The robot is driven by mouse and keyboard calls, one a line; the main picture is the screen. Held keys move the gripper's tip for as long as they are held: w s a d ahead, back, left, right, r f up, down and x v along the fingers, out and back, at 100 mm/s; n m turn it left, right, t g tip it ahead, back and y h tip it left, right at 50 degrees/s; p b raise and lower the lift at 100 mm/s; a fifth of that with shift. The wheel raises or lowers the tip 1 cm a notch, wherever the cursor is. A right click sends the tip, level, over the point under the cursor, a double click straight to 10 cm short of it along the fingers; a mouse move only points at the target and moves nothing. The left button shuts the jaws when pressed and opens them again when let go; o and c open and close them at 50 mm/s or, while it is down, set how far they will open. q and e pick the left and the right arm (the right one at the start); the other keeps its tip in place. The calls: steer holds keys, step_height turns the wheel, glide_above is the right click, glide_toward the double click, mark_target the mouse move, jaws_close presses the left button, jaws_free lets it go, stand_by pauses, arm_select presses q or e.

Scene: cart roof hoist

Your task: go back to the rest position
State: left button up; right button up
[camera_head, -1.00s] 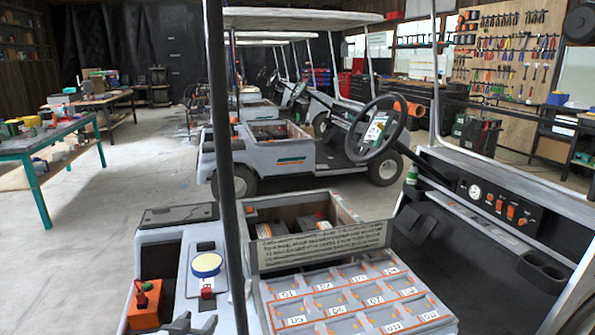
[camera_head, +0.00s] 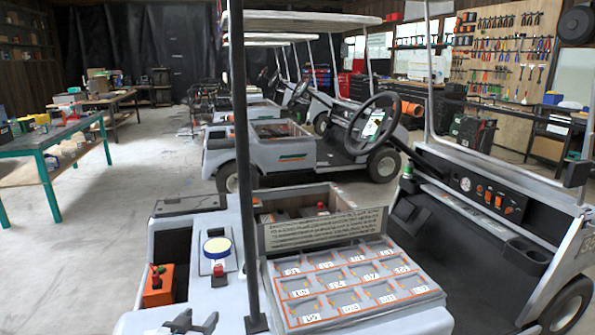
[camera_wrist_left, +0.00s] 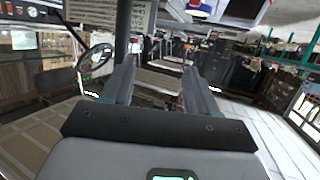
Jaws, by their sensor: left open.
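My left gripper (camera_head: 190,322) shows at the bottom edge of the head view, in front of the near cart's grey body. In the left wrist view its two fingers (camera_wrist_left: 155,85) stand apart with nothing between them. The near cart carries a tray of labelled compartments (camera_head: 352,284) with a printed sign (camera_head: 325,229) behind it. My right gripper is not in view.
A black roof post (camera_head: 243,160) rises close to my left gripper. Another cart (camera_head: 270,155) stands behind. A green-framed table (camera_head: 50,150) is at the left. The floor between is clear.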

arm_select(q)
steer(key=s+d+f+g+b, duration=0.2)
steer(key=s+f, duration=0.1)
steer(key=f, duration=0.5)
steer(key=s+d+f+g+h+b, duration=0.1)
steer(key=s+f+b, duration=0.25)
steer(key=f, duration=0.45)
steer(key=s+d+f+g+b, duration=0.2)
steer(key=s+f, duration=0.1)
steer(key=f, duration=0.5)
steer(key=s+d+f+n+g+b, duration=0.1)
steer(key=s+d+f+g, duration=0.15)
steer(key=s+f, duration=0.55)
steer(key=s+d+f+n+g+b, duration=0.15)
steer(key=s+f+g, duration=0.3)
steer(key=s, duration=0.65)
steer(key=s+d+g+h, duration=0.1)
steer(key=s+d+g, duration=0.1)
steer(key=s, duration=0.4)
step_height(320, 180, up, 19)
steer(key=p, duration=2)
steer(key=shift+a+n, duration=0.15)
steer(key=shift+n, duration=0.2)
